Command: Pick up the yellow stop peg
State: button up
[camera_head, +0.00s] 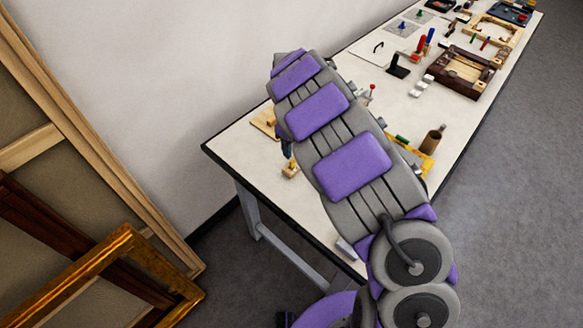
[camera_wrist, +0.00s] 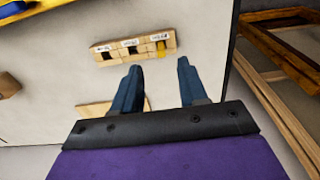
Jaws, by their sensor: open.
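The yellow stop peg (camera_wrist: 161,49) sits in the right-hand slot of a small wooden block (camera_wrist: 113,47) in the wrist view. The block has white labels along its top, and its other two slots look dark and empty. My gripper (camera_wrist: 158,72) is open and empty. Its two dark blue fingers are apart, and the peg appears beyond their tips, between them. In the head view my arm hides most of the gripper; a bit of dark blue finger shows. The block (camera_head: 290,173) with the yellow peg (camera_head: 291,163) is partly visible beside my arm.
The block is on a long white table (camera_head: 240,145) near its left end. A wooden board (camera_head: 264,122) lies close by. Several tools and a dark wooden frame (camera_head: 462,70) are further back. Large frames (camera_head: 125,255) lean at the wall to the left.

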aim_at(291, 161)
notch_tip(291, 161, down, 2)
jog(key=shift+f, duration=0.25)
jog(key=shift+a+f+b, duration=0.3)
jog(key=shift+f+b, duration=0.05)
jog(key=shift+f, duration=0.25)
notch_tip(291, 161, down, 4)
jog(key=shift+w+d+f+b, duration=0.15)
jog(key=shift+f+b, duration=0.1)
jog(key=shift+b, duration=0.4)
grip_shut()
